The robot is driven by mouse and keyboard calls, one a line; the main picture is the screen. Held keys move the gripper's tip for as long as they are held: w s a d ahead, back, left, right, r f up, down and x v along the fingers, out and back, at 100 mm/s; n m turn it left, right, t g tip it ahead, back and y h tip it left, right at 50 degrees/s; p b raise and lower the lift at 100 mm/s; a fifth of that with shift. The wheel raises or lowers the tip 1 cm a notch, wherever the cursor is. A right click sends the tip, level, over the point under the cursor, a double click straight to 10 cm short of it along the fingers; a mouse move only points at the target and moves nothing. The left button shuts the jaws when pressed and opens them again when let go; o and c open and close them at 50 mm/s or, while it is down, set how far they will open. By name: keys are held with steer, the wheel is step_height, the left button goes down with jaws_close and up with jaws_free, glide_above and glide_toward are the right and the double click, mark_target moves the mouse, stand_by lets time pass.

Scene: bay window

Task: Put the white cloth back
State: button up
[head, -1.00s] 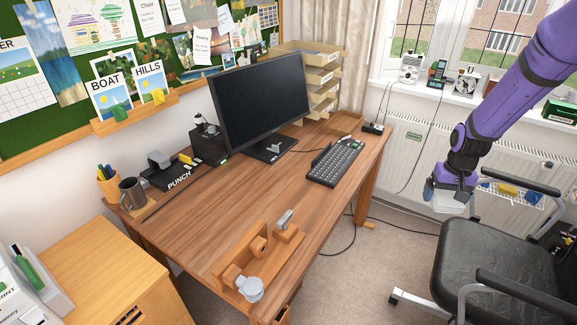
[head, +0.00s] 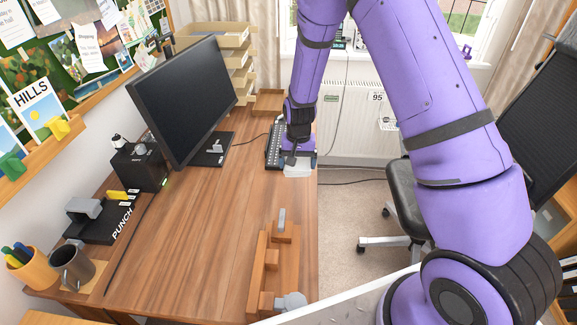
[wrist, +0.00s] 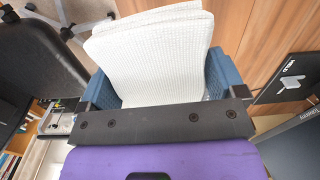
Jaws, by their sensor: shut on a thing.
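My gripper (head: 299,158) is shut on the white cloth (head: 299,171), near the right edge of the desk (head: 205,215) and just in front of the keyboard. In the wrist view, the folded, ribbed cloth (wrist: 155,50) sits between the two blue fingers of my gripper (wrist: 160,85) and extends past them. I cannot tell whether the cloth touches the desk top.
The keyboard (head: 274,148) is partly hidden behind my arm. A monitor (head: 190,95) stands to its left. A wooden stand with grey parts (head: 258,270) sits at the desk's front right. A black chair (head: 403,195) is to the right. The middle of the desk is clear.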

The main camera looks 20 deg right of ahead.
mark_target(293, 200)
steer(key=shift+s+a+f+m, duration=0.2)
steer(key=shift+a+f+m, duration=0.45)
steer(key=shift+a, duration=0.15)
steer(key=shift+f, duration=6.75)
steer(key=o, duration=1.3)
steer(key=shift+c, duration=0.2)
